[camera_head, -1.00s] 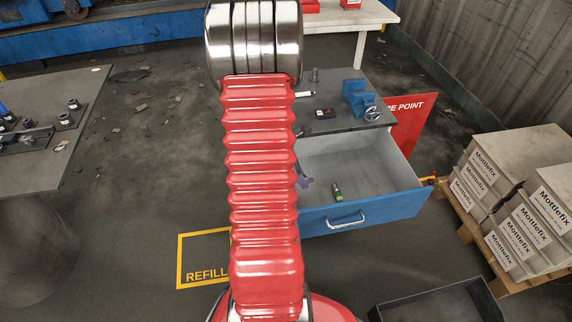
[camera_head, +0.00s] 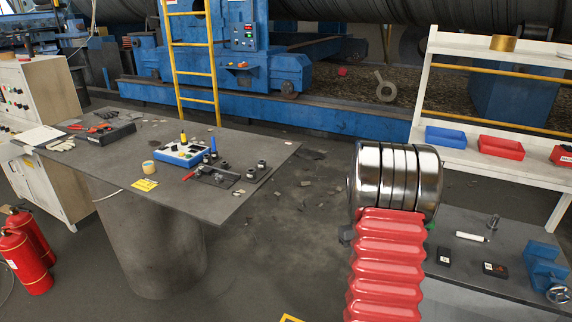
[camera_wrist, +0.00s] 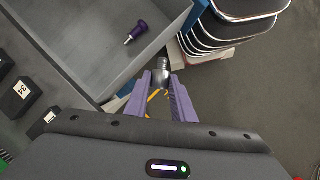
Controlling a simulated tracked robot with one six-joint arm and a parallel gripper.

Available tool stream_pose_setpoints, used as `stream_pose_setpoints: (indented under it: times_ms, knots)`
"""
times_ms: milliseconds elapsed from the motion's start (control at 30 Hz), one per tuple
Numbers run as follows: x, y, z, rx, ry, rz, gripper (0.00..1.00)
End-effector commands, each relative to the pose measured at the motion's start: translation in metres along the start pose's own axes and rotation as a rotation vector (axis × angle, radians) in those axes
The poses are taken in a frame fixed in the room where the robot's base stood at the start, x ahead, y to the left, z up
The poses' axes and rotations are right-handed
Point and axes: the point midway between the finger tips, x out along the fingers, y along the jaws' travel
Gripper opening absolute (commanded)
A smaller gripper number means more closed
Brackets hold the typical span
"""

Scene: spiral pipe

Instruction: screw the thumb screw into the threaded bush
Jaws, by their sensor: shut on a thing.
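In the wrist view the purple fingers of my gripper (camera_wrist: 162,79) are closed on a small grey metallic cylindrical piece (camera_wrist: 162,65). Its lower end sits between the fingers, and I cannot tell what it is. A small screw-like piece with a purple head and a pale shank (camera_wrist: 137,31) lies in the open grey drawer (camera_wrist: 85,75), apart from my gripper. My gripper is not visible in the head view, hidden or outside the picture. I cannot make out the threaded bush for certain; several small dark cylinders (camera_head: 240,170) stand around a fixture on the left table.
The left table (camera_head: 90,170) also carries a blue-and-white box (camera_head: 180,155), tape (camera_head: 148,166) and tools. The cabinet top (camera_head: 460,275) holds a blue vice (camera_head: 545,265) and small black boxes (camera_head: 494,269). Fire extinguishers (camera_head: 30,240) stand at lower left.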

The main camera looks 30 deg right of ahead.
Motion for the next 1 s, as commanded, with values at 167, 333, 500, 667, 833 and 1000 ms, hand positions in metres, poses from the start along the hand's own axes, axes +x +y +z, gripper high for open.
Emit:
stream_pose_setpoints:
  times_ms: [167,333,500,667,833,1000]
  knots:
    - [-0.026,-0.064,-0.032,-0.005,-0.002,-0.002,0.00]
    - [-0.045,-0.125,-0.053,-0.025,-0.004,0.002,0.00]
    - [-0.060,-0.189,-0.067,-0.063,-0.006,0.015,0.00]
    - [-0.069,-0.249,-0.074,-0.112,-0.007,0.034,0.00]
    - [-0.074,-0.314,-0.073,-0.179,-0.010,0.060,0.00]
    - [-0.074,-0.376,-0.067,-0.259,-0.009,0.092,0.00]
